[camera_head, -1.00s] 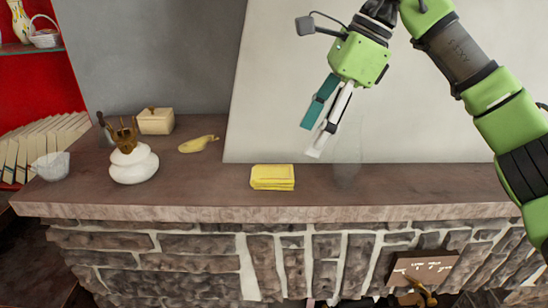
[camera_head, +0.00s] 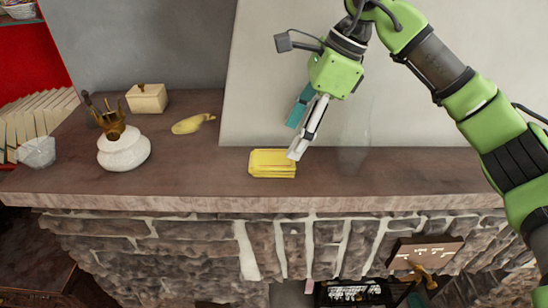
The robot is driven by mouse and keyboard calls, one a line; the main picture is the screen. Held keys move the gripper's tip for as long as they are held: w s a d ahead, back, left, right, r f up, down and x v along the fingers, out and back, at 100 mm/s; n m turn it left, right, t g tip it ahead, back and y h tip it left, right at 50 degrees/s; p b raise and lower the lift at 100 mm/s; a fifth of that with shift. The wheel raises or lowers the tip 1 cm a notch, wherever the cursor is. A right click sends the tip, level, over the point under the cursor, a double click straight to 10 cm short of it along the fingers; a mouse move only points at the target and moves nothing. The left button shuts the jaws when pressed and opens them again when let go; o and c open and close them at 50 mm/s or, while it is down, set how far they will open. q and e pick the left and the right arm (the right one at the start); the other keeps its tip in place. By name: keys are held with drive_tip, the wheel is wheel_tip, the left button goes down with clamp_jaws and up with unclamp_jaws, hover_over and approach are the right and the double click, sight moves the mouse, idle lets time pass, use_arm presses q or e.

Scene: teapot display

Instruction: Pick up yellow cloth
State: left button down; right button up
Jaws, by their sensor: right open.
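The yellow cloth (camera_head: 271,164) lies folded flat on the brown stone-fronted ledge (camera_head: 420,180), near the middle of the head view. My right gripper (camera_head: 296,140) reaches down from the upper right. It is open and empty, with one teal finger and one white finger. The white fingertip shows at the cloth's upper right edge; I cannot tell if it touches. My left gripper is not in view.
The ledge right of the cloth looks mostly clear, with a faint transparent shape (camera_head: 355,135).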

sight(282, 158)
drive_tip(key=shift+s+a+f+p, duration=0.2)
drive_tip(key=shift+a+f+p, duration=0.05)
drive_tip(key=shift+f+p, duration=0.2)
drive_tip(key=x, duration=0.1)
drive_tip(key=p+x, duration=0.2)
drive_tip(key=shift+s+a+f, duration=0.2)
drive_tip(key=shift+s, duration=0.05)
drive_tip(key=shift+a+f, duration=0.15)
drive_tip(key=shift+f, duration=0.35)
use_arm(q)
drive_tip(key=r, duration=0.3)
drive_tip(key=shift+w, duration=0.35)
use_arm(e)
drive_tip(key=c, duration=1.1)
